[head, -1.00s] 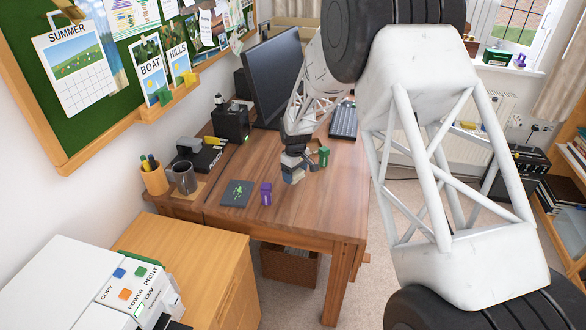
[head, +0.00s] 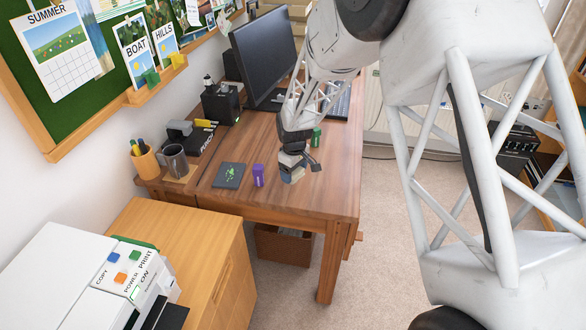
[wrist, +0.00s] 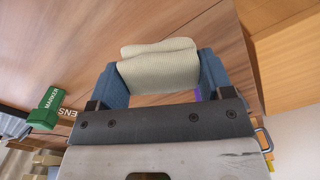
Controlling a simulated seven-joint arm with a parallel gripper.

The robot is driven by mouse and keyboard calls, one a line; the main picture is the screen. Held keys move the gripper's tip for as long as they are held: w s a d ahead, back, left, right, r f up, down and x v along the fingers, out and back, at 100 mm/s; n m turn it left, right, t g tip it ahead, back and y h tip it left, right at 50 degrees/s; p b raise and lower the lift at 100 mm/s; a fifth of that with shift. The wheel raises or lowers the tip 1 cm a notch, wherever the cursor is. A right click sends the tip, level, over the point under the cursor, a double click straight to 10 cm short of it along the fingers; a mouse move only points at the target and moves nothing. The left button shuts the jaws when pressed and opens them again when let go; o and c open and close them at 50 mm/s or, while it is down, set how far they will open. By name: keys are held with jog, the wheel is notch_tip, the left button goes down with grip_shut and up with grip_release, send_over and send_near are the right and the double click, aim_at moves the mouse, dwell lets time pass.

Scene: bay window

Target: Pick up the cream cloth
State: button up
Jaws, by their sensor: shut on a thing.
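My gripper (wrist: 160,85) is shut on the cream cloth (wrist: 158,68). In the wrist view the cloth is a folded, ribbed bundle pinched between the two blue fingers. In the head view my gripper (head: 292,172) is over the front part of the wooden desk, right of a small purple block. There the cloth is mostly hidden by the gripper and too small to make out well. I cannot tell how far it is above the desktop.
The purple block (head: 258,175) stands beside a dark booklet (head: 229,175) on the desk (head: 330,190). A green marker block (wrist: 45,108) is behind the gripper.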

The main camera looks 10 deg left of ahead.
dwell(0.5)
jog(key=shift+o, duration=1.4)
jog(key=shift+c, duration=1)
jog(key=shift+a+r, duration=0.25)
jog(key=shift+a, duration=0.1)
jog(key=s+a+r, duration=0.1)
jog(key=a+r, duration=0.1)
jog(key=a, duration=0.9)
jog(key=s+a+r, duration=0.2)
jog(key=a, duration=1)
jog(key=shift+f, duration=0.1)
